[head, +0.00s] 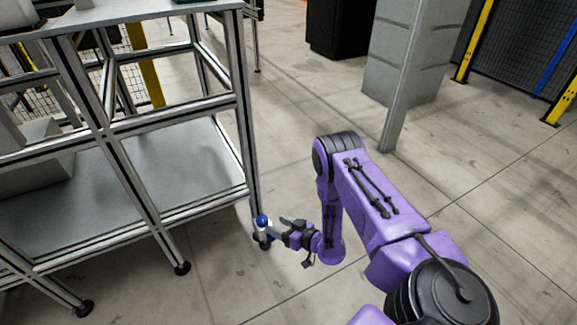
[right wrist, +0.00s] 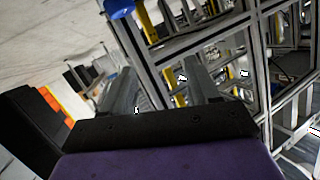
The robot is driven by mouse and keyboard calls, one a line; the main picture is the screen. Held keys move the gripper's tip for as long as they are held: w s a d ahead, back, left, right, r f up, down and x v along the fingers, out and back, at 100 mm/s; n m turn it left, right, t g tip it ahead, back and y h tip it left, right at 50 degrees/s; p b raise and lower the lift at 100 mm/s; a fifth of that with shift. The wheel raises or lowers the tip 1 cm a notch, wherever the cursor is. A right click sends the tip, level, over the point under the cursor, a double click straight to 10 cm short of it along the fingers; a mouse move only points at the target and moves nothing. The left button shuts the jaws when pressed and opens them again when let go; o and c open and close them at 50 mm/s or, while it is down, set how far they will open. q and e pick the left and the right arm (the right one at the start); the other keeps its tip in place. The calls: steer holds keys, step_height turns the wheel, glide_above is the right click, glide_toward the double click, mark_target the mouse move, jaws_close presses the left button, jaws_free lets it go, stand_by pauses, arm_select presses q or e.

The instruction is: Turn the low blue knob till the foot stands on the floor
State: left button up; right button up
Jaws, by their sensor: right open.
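The low blue knob (head: 262,221) sits near the bottom of the fixture's front right leg (head: 247,150). A pale collar surrounds it. The knob also shows at the top edge of the right wrist view (right wrist: 119,8), partly cut off. The dark foot (head: 265,244) is just below it, partly hidden; I cannot tell whether it touches the floor. My right gripper (head: 280,227) is open, low down, just right of the knob. Its two fingers stand apart in the right wrist view (right wrist: 158,80). I cannot tell whether a finger touches the knob. My left gripper is not in view.
The aluminium frame's grey lower shelf (head: 170,160) lies left of the gripper. Other dark feet (head: 182,268) stand along its front. A grey pillar (head: 400,85) and yellow-posted fencing (head: 475,40) stand at the back right. The floor (head: 300,110) between is clear.

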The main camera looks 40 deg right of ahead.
steer(key=s+a+r+m+g+h+p, duration=0.3)
steer(key=s+a+r+m+g+p, duration=0.1)
steer(key=s+r+p, duration=0.6)
steer(key=a+p, duration=0.1)
steer(key=p, duration=0.2)
steer(key=shift+r+g+h+p, duration=0.3)
steer(key=shift+r+g, duration=0.05)
steer(key=shift+g, duration=0.05)
steer(key=shift+a, duration=0.1)
